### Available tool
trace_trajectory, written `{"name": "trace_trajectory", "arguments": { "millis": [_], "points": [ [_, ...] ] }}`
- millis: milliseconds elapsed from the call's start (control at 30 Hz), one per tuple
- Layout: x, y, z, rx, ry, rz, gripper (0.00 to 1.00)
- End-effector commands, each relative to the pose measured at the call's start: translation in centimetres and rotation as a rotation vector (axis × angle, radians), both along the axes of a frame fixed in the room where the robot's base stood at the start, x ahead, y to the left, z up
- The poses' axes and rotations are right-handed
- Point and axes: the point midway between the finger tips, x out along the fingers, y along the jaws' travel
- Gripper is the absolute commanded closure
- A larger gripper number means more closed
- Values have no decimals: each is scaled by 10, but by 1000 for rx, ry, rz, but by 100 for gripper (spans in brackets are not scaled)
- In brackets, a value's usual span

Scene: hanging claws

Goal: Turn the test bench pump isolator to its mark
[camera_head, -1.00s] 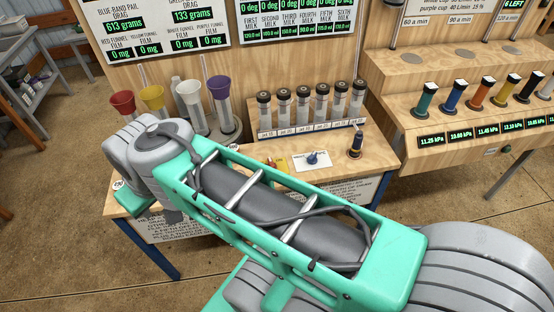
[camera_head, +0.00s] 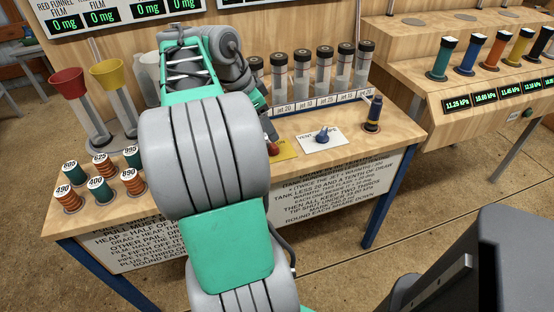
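A yellow card (camera_head: 284,149) with a red knob (camera_head: 271,137) lies on the wooden bench top, partly hidden behind my arm. This looks like the pump isolator, but its mark and label cannot be read. To its right a blue knob (camera_head: 322,135) sits on a white card (camera_head: 335,142) whose visible lettering begins "VENT". My gripper (camera_head: 265,117) is at the far end of my arm, pointing down just above and behind the red knob. My arm hides most of it. I cannot tell whether its fingers touch the knob or are open.
Capped jars (camera_head: 325,72) stand in a rack behind the cards. A dark blue-topped peg (camera_head: 374,114) stands at the right. Several numbered spools (camera_head: 98,188) and the red funnel (camera_head: 70,82) and yellow funnel (camera_head: 110,74) are left. Bare bench lies around the peg.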

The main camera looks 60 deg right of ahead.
Motion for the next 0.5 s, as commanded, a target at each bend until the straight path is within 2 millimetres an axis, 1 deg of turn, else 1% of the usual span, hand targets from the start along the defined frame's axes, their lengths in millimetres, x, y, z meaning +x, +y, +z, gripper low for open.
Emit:
{"name": "trace_trajectory", "arguments": {
  "millis": [33,67,167,200,300,400,500],
  "points": [
    [2,-2,-8,2,5,-11,35],
    [1,-4,-11,1,6,-14,35],
    [-9,-9,-23,1,1,-17,35],
    [-13,-12,-30,2,-1,-17,35],
    [-17,-17,-47,1,-1,-14,35],
    [-19,-22,-60,2,-1,-11,35],
    [-20,-24,-66,-1,-3,-9,35]
  ]
}}
